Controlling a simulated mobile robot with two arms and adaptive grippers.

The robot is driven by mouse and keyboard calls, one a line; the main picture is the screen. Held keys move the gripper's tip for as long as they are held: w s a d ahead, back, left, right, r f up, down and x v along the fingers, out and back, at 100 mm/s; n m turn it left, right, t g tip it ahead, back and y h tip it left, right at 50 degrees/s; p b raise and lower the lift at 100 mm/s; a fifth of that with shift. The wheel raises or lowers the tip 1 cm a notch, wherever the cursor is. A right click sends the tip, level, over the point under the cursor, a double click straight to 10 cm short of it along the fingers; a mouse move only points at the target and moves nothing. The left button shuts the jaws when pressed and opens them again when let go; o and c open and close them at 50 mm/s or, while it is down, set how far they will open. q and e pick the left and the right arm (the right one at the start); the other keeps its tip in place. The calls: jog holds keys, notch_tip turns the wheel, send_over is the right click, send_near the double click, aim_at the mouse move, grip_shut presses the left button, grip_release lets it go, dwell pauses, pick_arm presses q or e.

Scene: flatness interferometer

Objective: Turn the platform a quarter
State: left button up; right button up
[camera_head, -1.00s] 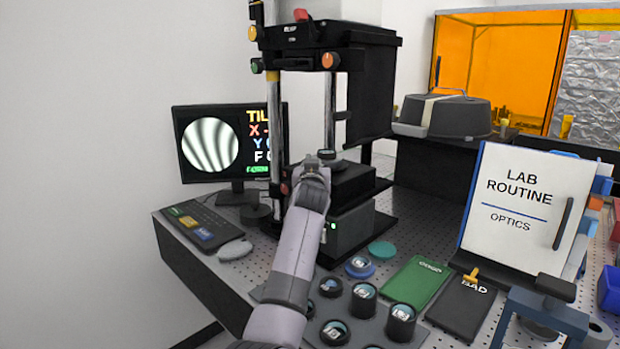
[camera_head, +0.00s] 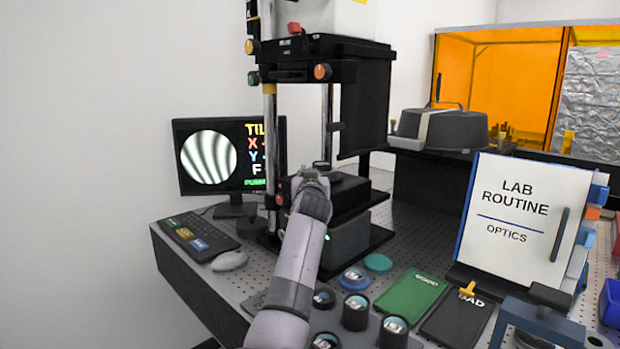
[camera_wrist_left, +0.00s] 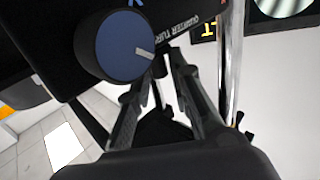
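The interferometer (camera_head: 362,100) is a tall black instrument with chrome posts. Its platform area (camera_head: 350,187) sits low between the posts, partly hidden by my left arm. A small round dark-rimmed optic (camera_head: 321,165) shows just above my left gripper (camera_head: 311,178). In the left wrist view, a blue round knob (camera_wrist_left: 115,45) with a white pointer mark is on a black panel, beside a "QUARTER TURN" label (camera_wrist_left: 186,22). My right gripper is out of view.
The monitor (camera_head: 185,185) shows curved fringes and tilt text. The keyboard (camera_head: 197,238) and mouse (camera_head: 230,261) lie in front. Mounted optics (camera_head: 356,312), a green mat (camera_head: 411,294), a black mat (camera_head: 458,319) and the LAB ROUTINE board (camera_head: 530,205) occupy the right side.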

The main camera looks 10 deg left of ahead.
pick_arm(q)
jog(key=shift+o, duration=1.2)
jog(key=shift+f, duration=0.1)
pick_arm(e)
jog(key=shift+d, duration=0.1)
pick_arm(q)
jog(key=shift+a+r, duration=0.1)
jog(key=shift+r, duration=0.15)
notch_tip(320, 180, up, 10)
jog(key=shift+f, duration=0.2)
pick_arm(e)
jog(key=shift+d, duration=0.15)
